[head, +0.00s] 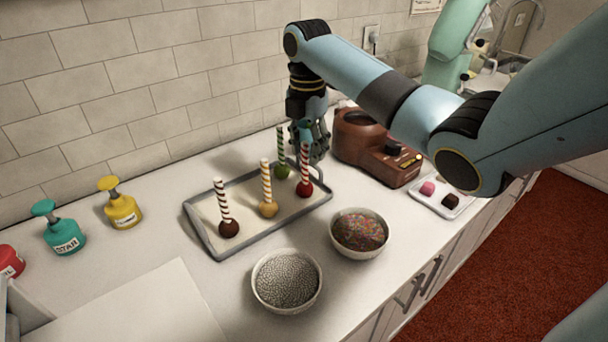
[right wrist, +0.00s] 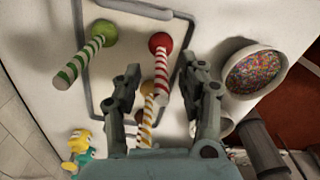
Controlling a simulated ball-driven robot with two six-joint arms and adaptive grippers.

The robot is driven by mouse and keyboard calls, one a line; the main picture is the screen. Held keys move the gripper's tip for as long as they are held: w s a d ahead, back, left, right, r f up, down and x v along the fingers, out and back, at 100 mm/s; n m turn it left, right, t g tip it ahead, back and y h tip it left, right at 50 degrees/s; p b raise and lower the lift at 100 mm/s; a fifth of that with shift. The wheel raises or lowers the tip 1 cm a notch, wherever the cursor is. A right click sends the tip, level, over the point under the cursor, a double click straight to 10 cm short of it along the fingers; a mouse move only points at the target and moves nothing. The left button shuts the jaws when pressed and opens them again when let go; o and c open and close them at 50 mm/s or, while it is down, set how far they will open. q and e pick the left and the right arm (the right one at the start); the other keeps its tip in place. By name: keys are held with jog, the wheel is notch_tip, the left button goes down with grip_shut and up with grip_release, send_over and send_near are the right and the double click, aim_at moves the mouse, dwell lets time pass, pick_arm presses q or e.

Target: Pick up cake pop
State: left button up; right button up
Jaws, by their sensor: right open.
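Several cake pops stand stick-up on a grey-rimmed tray (head: 275,227) in the head view: a brown one (head: 229,228) at left, a yellow one (head: 268,209), a red one (head: 304,188) at right and a green one (head: 282,170) behind. My right gripper (head: 314,148) is open and empty, pointing down above the tray's right end near the red and green pops. In the right wrist view, the red pop (right wrist: 160,44) and its striped stick show between the open fingers (right wrist: 162,78); the green pop (right wrist: 103,33) is to their left. My left gripper is out of view.
A bowl of coloured sprinkles (head: 360,232) and a bowl of silvery pearls (head: 286,280) stand in front of the tray. A brown machine (head: 375,150) and a small sweets tray (head: 440,203) are at right. Yellow (head: 121,210) and teal (head: 64,236) bottles stand at left.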

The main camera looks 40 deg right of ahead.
aim_at(305, 183)
jog(key=f, duration=0.2)
jog(key=f+p, duration=0.1)
jog(key=f, duration=0.1)
jog(key=shift+s+a, duration=0.15)
jog(key=shift+a, duration=0.25)
jog(key=shift+f, duration=0.35)
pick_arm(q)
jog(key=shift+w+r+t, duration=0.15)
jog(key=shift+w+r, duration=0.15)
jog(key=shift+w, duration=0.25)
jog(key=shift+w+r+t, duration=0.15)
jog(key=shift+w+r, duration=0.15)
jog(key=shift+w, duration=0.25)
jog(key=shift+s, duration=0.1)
pick_arm(e)
jog(key=shift+c, duration=0.3)
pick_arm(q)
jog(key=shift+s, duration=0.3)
pick_arm(e)
grip_shut()
